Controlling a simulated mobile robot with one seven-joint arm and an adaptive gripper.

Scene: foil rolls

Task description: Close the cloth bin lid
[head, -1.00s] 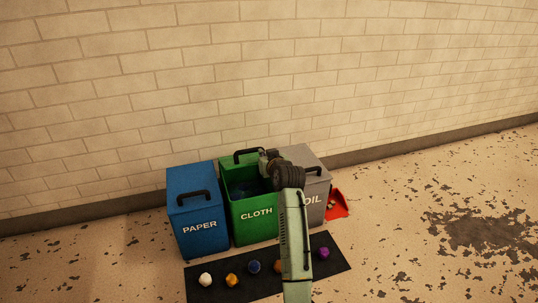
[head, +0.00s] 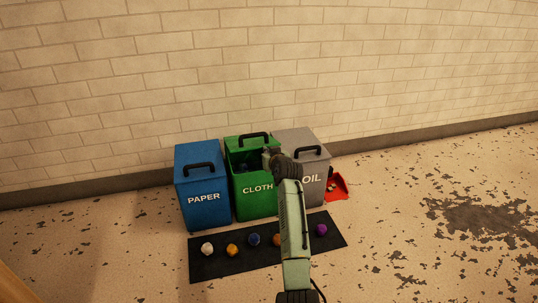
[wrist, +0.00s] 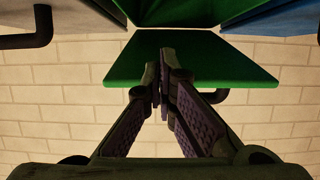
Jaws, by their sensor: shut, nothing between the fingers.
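The green cloth bin (head: 257,205) stands between the blue paper bin and the grey oil bin. Its green lid (head: 238,143) is raised at the back, with a black handle (head: 255,135), and the dark inside shows. In the wrist view the lid (wrist: 215,68) is a green panel behind the fingers, its handle (wrist: 217,97) partly showing past its edge. My gripper (head: 266,154) is over the right part of the bin opening, in front of the lid. In the wrist view my gripper (wrist: 162,62) is shut and empty, its tips overlapping the lid; contact cannot be told.
The paper bin (head: 203,178) and oil bin (head: 302,150) stand close on either side, lids shut. A black mat (head: 212,270) with several coloured lumps lies in front. A red dustpan-like object (head: 337,187) lies right of the oil bin. A brick wall (head: 380,80) is behind.

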